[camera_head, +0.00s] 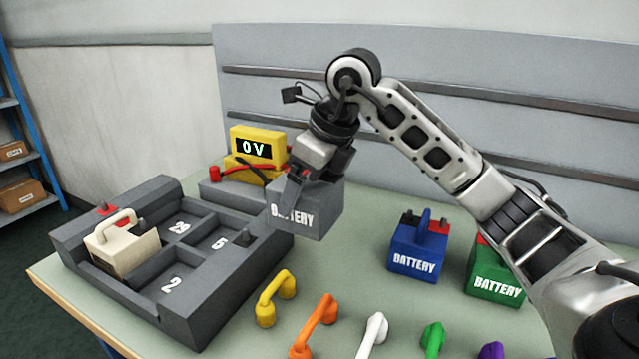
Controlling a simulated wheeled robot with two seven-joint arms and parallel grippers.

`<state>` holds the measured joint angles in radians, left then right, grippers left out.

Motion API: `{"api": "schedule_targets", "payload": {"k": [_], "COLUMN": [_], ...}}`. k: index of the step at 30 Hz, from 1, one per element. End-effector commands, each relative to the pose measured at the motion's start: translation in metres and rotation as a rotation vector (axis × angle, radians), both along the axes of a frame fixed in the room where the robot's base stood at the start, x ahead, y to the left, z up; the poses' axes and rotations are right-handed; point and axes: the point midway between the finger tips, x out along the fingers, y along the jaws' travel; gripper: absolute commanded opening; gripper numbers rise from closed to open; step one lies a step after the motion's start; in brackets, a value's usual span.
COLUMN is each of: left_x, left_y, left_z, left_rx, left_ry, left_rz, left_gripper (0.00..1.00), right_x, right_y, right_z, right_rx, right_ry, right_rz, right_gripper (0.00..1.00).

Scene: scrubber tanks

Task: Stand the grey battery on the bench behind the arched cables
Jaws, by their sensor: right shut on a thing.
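The grey battery (312,221), lettered BATTERY, is upright beside the right end of the dark grey tray (190,328), overlapping its back corner in the picture. My right gripper (298,192) comes down from above and is shut on the battery, hiding part of its top and lettering. I cannot tell whether the battery touches the bench. The arched cables stand in a row along the front of the bench: yellow (271,296), orange (314,325), white (372,335), green (432,339) and purple (491,351). The nearer ones are cut off by the frame. My left gripper is out of view.
A cream battery (125,246) sits in the tray's left compartment; compartments 29, 5 and 2 look empty. A yellow meter (257,148) reading 0 V stands behind. Blue (416,252) and green (494,275) batteries stand at right. The green bench (350,270) is clear between battery and cables.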

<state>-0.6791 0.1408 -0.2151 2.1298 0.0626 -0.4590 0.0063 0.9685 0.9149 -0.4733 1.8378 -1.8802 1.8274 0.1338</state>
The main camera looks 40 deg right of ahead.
Motion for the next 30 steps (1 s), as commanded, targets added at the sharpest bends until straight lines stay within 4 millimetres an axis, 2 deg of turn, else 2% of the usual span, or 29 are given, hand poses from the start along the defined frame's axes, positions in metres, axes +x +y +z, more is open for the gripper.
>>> {"api": "schedule_targets", "payload": {"k": [3,11,15,21,26,30], "left_x": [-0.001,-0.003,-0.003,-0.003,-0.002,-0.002], "left_y": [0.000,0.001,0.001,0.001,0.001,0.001], "left_z": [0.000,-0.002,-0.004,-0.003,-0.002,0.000], "left_rx": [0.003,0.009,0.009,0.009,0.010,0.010], "left_ry": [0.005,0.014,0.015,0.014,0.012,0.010], "left_rz": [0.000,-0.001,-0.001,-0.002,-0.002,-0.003], "left_gripper": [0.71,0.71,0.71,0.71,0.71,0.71], "right_x": [0.005,0.015,0.018,0.023,0.024,0.025], "right_y": [-0.025,-0.076,-0.093,-0.109,-0.114,-0.121], "right_z": [-0.008,-0.030,-0.055,-0.074,-0.079,-0.093], "right_rx": [0.002,0.002,0.002,0.002,0.001,0.003], "right_ry": [-0.005,-0.007,-0.005,-0.010,-0.012,-0.008], "right_rz": [-0.010,-0.006,-0.004,-0.001,0.000,0.001], "right_gripper": [0.16,0.16,0.16,0.16,0.16,0.16]}}
